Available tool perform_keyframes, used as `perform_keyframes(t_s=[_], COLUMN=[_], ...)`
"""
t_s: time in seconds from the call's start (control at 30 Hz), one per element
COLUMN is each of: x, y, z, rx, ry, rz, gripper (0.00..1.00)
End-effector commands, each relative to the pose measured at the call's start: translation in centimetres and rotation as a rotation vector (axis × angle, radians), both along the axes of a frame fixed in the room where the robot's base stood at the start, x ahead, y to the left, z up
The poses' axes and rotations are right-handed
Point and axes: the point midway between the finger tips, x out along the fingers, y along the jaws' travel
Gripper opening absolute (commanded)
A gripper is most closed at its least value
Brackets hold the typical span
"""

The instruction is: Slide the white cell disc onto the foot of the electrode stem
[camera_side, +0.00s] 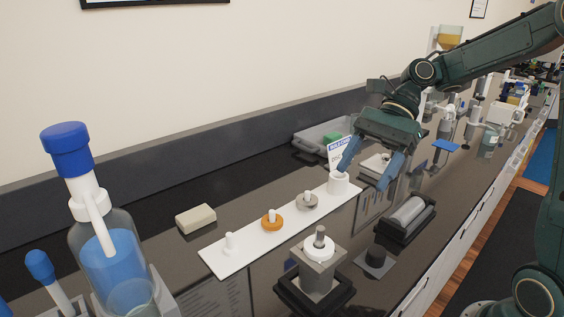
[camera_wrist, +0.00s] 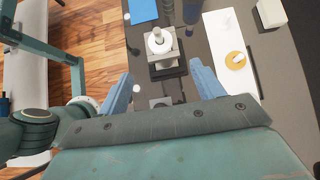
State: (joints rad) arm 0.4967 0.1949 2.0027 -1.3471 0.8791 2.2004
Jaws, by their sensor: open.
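A grey block (camera_side: 319,251) with a short grey stem (camera_side: 319,236) stands on a dark base in the side view. My gripper (camera_side: 365,174) is open and empty, higher and farther back than the stand. In the wrist view my gripper (camera_wrist: 161,76) has its fingers spread, with the stand beyond them.
A white strip (camera_side: 250,243) carries a bare white peg (camera_side: 230,242), an orange disc (camera_side: 271,221), a grey disc (camera_side: 308,202) and a white cylinder (camera_side: 339,184). A small dark-based block (camera_side: 376,258) and a cradled grey cylinder (camera_side: 405,212) stand right. A blue-capped bottle (camera_side: 105,240) is left.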

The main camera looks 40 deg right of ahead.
Motion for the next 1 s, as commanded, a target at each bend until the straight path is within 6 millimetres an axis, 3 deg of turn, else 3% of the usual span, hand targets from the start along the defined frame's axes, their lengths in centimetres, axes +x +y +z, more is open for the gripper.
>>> perform_keyframes(t_s=[0.67, 1.0], x=[0.0, -0.9], y=[-0.1, 1.1], z=[0.1, 0.4], rx=[-0.004, -0.106], ry=[-0.006, -0.17], rz=[0.004, 0.114], gripper=[0.67, 0.67])
